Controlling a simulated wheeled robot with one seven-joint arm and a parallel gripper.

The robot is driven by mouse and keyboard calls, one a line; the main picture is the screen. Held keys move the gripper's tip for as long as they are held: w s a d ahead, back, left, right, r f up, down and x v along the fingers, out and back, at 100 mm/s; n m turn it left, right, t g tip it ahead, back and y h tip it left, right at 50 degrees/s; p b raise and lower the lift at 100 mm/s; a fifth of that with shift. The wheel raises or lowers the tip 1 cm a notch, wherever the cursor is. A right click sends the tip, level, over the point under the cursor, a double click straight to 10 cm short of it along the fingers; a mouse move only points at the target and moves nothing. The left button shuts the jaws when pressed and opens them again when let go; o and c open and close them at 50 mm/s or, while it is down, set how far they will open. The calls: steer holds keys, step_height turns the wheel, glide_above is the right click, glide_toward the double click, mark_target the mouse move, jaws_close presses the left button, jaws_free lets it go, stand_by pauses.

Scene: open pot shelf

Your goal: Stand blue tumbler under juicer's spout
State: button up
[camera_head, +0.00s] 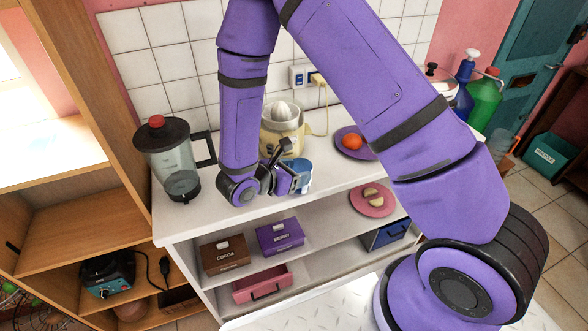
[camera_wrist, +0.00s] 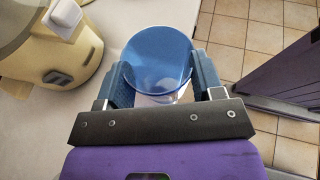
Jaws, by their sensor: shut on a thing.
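The blue tumbler (camera_head: 301,173) is see-through and stands about upright at the counter, beside the juicer. In the wrist view the tumbler (camera_wrist: 158,50) shows its round open rim between the two fingers. My gripper (camera_head: 291,180) is shut on it; its fingers (camera_wrist: 162,76) press the tumbler from both sides. Whether the tumbler's base touches the counter is hidden. The cream juicer (camera_head: 282,138) with a white reamer stands behind my gripper against the tiles. In the wrist view the juicer (camera_wrist: 45,72) is left of the tumbler, apart from it, with a white jutting part (camera_wrist: 66,17).
A blender jug (camera_head: 176,160) with a black lid stands at the counter's left. The counter's front left (camera_head: 205,215) is clear.

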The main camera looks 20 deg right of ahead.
steer(key=shift+w+d+f, duration=0.1)
steer(key=shift+w+f, duration=0.2)
steer(key=shift+w, duration=0.4)
steer(key=shift+w+d+f, duration=0.1)
steer(key=shift+w+f, duration=0.15)
steer(key=shift+w, duration=0.4)
steer(key=shift+w+d+f, duration=0.1)
steer(key=shift+w, duration=1.15)
steer(key=shift+w+d+f, duration=0.1)
steer(key=shift+w, duration=1.15)
steer(key=shift+f, duration=0.45)
steer(key=o, duration=1.1)
